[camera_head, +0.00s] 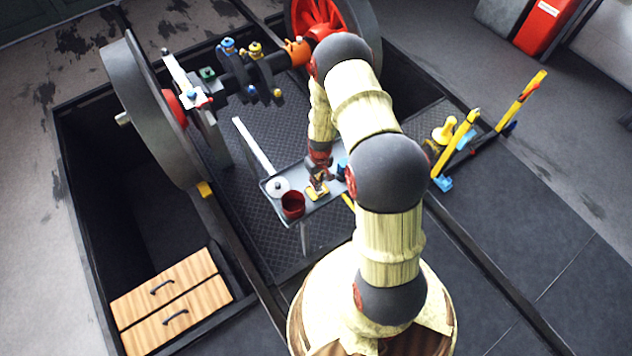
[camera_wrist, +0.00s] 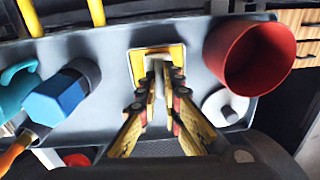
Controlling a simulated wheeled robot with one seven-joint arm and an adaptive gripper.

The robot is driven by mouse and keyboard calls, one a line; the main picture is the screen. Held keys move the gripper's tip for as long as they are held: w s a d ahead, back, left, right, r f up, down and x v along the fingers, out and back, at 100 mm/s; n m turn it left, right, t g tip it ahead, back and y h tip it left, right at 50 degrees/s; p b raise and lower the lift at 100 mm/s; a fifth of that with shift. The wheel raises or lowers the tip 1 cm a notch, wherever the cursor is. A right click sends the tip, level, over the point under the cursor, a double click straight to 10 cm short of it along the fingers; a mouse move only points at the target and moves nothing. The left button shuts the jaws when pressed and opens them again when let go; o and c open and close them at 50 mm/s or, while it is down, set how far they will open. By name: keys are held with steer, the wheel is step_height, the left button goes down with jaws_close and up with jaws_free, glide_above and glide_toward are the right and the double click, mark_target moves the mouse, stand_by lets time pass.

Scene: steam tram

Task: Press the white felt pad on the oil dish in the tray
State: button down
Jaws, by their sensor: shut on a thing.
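My gripper (camera_wrist: 160,72) is shut on a narrow pale piece, which I take for the white felt pad (camera_wrist: 158,82). It points down at a small square dish with a yellow rim, likely the oil dish (camera_wrist: 134,68), on the grey tray (camera_wrist: 110,62). The fingers and the pad hide much of the dish, and I cannot tell whether the pad touches it. In the head view my gripper (camera_head: 318,182) is over the tray (camera_head: 322,206), right above the yellow-rimmed dish (camera_head: 317,195).
A red cup (camera_wrist: 250,58) and a white disc with a knob (camera_wrist: 225,108) sit right of the dish in the wrist view. A blue hexagonal-headed item (camera_wrist: 55,98) and a teal item (camera_wrist: 14,88) lie left. A wheel (camera_head: 150,110) and axle stand beyond the tray.

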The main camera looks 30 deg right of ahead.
steer(key=shift+f+b, duration=0.45)
steer(key=shift+f, duration=0.15)
stand_by(1.5)
steer(key=shift+r+p, duration=2.25)
steer(key=shift+r, duration=1.35)
